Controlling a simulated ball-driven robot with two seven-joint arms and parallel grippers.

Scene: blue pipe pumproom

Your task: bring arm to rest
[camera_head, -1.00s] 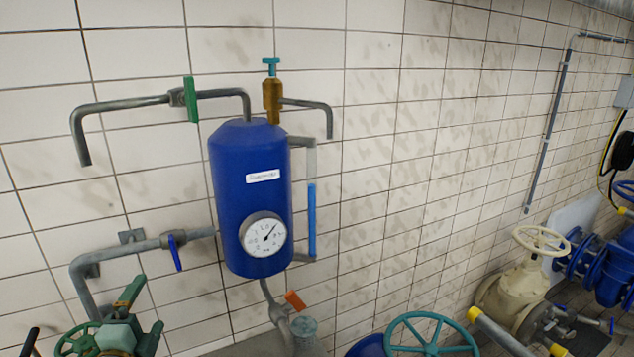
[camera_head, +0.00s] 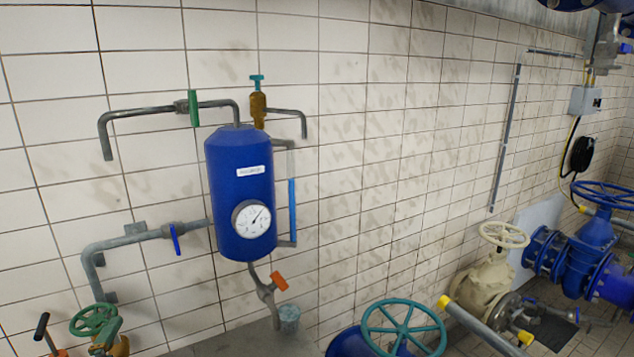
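Neither of my grippers shows in the head view, and I see no part of either arm. The view holds a tiled wall (camera_head: 375,150) with a blue tank (camera_head: 238,190) fixed in front of it. A round white gauge (camera_head: 250,219) sits on the tank's lower front.
A teal handwheel (camera_head: 403,328) stands at the bottom centre, with a cream valve (camera_head: 487,285) and large blue valve (camera_head: 590,240) to its right. A grey bar with yellow ends (camera_head: 480,325) crosses the lower right. A green handwheel (camera_head: 93,319) is at lower left.

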